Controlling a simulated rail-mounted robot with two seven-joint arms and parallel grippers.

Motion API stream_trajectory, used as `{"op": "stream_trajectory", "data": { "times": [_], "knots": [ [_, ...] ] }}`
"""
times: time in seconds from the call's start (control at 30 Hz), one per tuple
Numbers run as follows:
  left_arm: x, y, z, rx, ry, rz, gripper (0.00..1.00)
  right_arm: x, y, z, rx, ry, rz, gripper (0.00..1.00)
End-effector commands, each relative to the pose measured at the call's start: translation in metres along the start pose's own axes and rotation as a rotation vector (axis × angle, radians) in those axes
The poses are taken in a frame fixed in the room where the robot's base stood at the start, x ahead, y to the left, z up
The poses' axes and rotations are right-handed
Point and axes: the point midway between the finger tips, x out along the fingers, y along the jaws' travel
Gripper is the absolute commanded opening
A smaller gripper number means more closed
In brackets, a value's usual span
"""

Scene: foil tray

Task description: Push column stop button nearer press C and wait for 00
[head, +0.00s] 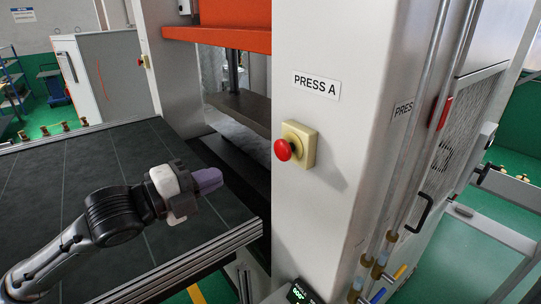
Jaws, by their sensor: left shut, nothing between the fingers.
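A red mushroom stop button (283,150) on a yellow box (301,146) is fixed to the grey column (330,210), below a "PRESS A" label (316,87). My left gripper (212,179) is shut and empty, its purple fingers pointing right, above the dark table and left of the button, apart from it. No label for press C can be read here. A small display with green digits (298,293) shows at the bottom edge, partly cut off; its digits are too small to read surely. My right gripper is out of view.
A dark tiled table (60,190) with a metal edge fills the left. An orange press beam (220,35) hangs over the press opening behind.

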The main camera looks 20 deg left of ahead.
Motion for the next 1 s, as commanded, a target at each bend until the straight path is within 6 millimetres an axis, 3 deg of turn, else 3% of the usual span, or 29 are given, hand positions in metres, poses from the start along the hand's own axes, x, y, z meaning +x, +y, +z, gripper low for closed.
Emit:
{"op": "stream_trajectory", "data": {
  "times": [0.17,0.7,1.0],
  "knots": [
    [0.019,-0.003,-0.001,-0.006,0.003,-0.002,0.00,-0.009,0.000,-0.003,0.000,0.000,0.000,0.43],
    [0.113,-0.003,-0.001,-0.005,0.002,0.000,0.00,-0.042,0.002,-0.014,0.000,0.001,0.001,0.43],
    [0.135,-0.001,-0.001,-0.002,0.001,0.000,0.00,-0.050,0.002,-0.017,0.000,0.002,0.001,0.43]
  ]
}}
